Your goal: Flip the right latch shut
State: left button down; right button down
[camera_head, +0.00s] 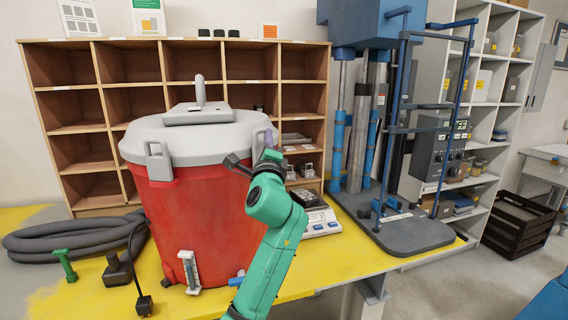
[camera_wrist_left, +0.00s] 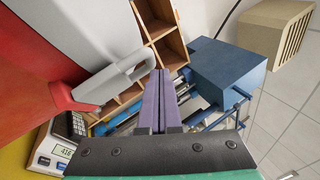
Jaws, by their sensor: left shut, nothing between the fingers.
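A red drum (camera_head: 200,220) with a grey lid (camera_head: 150,135) stands on the yellow table. The left latch (camera_head: 158,161) lies against the drum's front left side. The right latch (camera_wrist_left: 118,82) is a grey slotted lever in the left wrist view, sticking out at a slant from the red wall. My left gripper (camera_head: 270,139) is at the drum's right rim. Its purple fingers (camera_wrist_left: 159,100) are shut and empty, just beside the latch's free end; I cannot tell whether they touch it. My right gripper is out of view.
A digital scale (camera_head: 320,222) stands right of the drum, and a blue press (camera_head: 385,120) stands farther right. Wooden pigeonholes (camera_head: 75,128) stand behind.

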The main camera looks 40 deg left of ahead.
pick_arm(q)
jog(key=shift+a+r, duration=0.25)
jog(key=shift+a, duration=0.2)
jog(key=shift+r+p, duration=0.15)
jog(key=shift+p, duration=0.15)
